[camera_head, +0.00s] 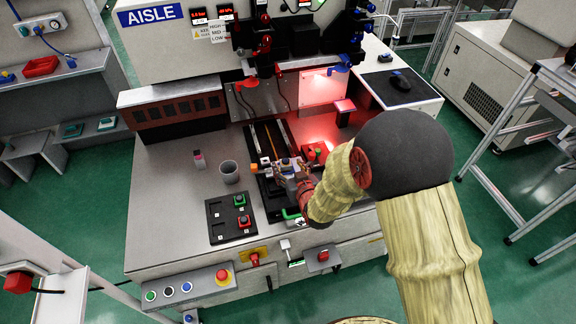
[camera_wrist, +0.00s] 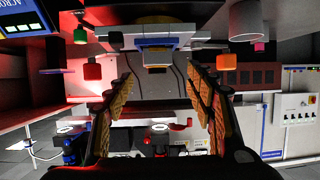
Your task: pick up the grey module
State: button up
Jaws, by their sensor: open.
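My gripper (camera_head: 288,172) is low over the dark fixture in the middle of the bench. In the wrist view, its two orange-padded fingers (camera_wrist: 160,85) are spread apart with a clear gap between them. A grey block with a blue band (camera_wrist: 157,52), which looks like the grey module, shows beyond the fingertips and roughly centred between them. No contact with it shows. In the head view, a pale grey piece (camera_head: 286,163) sits at the fingertips, partly hidden by my gripper.
A red block (camera_head: 316,152) is close to my gripper's right.

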aim_at(286, 161)
jog(key=b+x, duration=0.2)
jog(key=x, duration=0.2)
jog(key=shift+w+d+f, duration=0.15)
jog(key=shift+w, duration=0.45)
jog(key=shift+c, duration=0.3)
jog(key=c, duration=1.3)
